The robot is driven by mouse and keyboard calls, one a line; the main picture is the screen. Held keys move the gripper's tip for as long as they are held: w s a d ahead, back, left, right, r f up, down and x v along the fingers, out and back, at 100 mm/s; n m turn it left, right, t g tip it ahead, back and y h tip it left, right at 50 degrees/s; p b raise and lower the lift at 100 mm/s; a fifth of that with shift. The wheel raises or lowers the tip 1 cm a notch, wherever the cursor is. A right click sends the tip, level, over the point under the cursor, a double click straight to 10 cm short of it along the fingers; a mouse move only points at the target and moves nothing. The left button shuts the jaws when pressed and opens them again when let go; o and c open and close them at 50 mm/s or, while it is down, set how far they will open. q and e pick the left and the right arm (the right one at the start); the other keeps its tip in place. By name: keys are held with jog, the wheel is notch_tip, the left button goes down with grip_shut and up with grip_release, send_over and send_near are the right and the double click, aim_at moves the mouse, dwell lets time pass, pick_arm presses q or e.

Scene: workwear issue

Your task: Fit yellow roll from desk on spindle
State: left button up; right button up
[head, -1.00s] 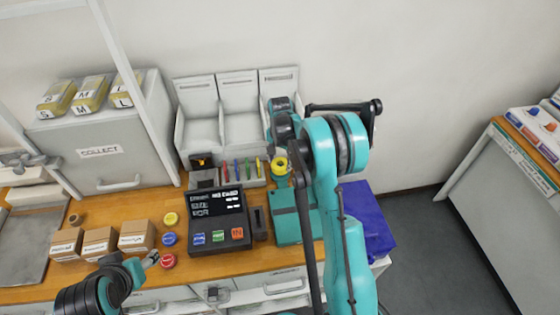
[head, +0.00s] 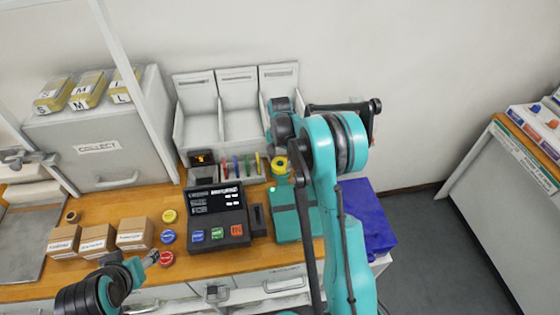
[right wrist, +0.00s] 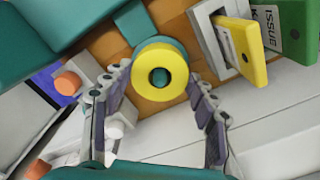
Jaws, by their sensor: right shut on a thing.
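A yellow roll (head: 279,166) is at the back of the desk, above the teal box; it also shows face-on in the right wrist view (right wrist: 145,66). My right gripper (right wrist: 160,78) is shut on it, with a finger at each side. A teal round part (right wrist: 159,77), which looks like the spindle, shows in the roll's hole. I cannot tell whether the roll is around it or still above it. My right arm hides much of this area in the head view. My left gripper (head: 151,258) is beside a red disc (head: 166,258); its jaw opening is unclear.
Yellow (head: 169,216) and blue (head: 168,237) discs lie near the red one, left of a black terminal (head: 215,215). Cartons (head: 98,239) stand farther left.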

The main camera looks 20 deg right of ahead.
dwell(0.3)
jog(key=o, duration=1.2)
jog(key=shift+r, duration=0.15)
jog(key=shift+r+p, duration=2.6)
jog(key=shift+r, duration=1.8)
